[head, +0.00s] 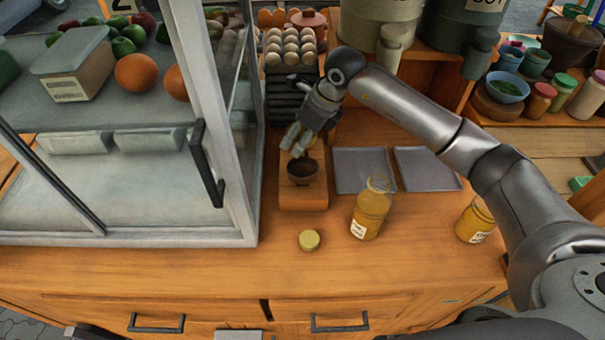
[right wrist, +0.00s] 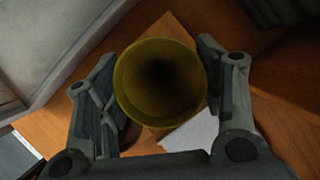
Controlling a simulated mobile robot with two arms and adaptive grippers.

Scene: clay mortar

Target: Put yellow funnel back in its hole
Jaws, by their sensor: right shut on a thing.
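The yellow funnel (right wrist: 160,82) is in the right wrist view, its round wide mouth facing the camera and its inside dark. It sits between the two fingers of my right gripper (head: 295,141), which is shut on it. In the head view the gripper covers most of the funnel. The gripper is over the back part of a small wooden stand (head: 304,198). A dark brown cup (head: 302,171) stands on this stand, just in front of the fingertips. I cannot make out the hole or the funnel's lower end. My left gripper is not in view.
An open yellow jar (head: 370,212) and its lid (head: 309,240) are on the counter in front. Two grey trays (head: 362,170) lie right of the stand. A glass display case (head: 246,190) stands close on the left. Egg cartons (head: 291,62) are stacked behind.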

